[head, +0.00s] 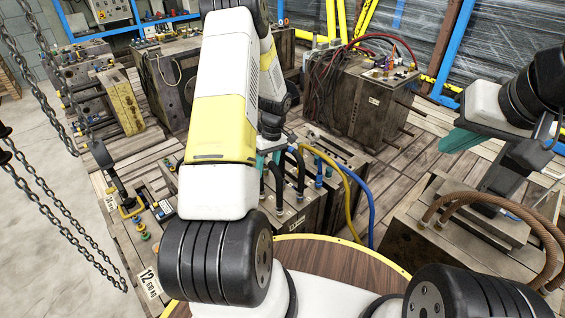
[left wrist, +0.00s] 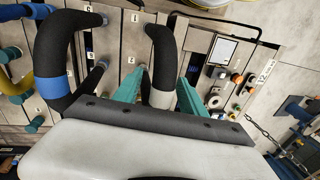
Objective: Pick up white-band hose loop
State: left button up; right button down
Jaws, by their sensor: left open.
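The white-band hose loop (left wrist: 166,45) is a black hose arch with a pale white-grey band low on one leg, in the left wrist view. The teal fingers of my left gripper (left wrist: 160,92) are open on either side of the banded leg; I cannot tell whether they touch it. In the head view my left gripper (head: 264,158) is mostly hidden behind my own arm, above the mould with the hose loops. A second black loop (left wrist: 52,55) with a blue band stands to its left in the wrist view. My right gripper (head: 508,146) is open and empty at the right.
Yellow and blue hoses (head: 347,185) arch beside the black loops. A mould with brown hoses (head: 500,203) stands at the right. Chains (head: 50,185) hang at the left. Small fittings and a dark handle (head: 117,178) lie left of my arm.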

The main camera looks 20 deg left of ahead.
aim_at(266, 159)
pick_arm(q)
grip_shut()
jog(key=shift+r, duration=0.1)
dwell(0.4)
jog(key=shift+r, duration=0.65)
notch_tip(266, 159, up, 2)
jog(key=shift+r, duration=0.2)
jog(key=s+r, duration=0.1)
jog(key=s, duration=1.5)
jog(key=shift+a, duration=0.2)
jog(key=shift+s, duration=0.1)
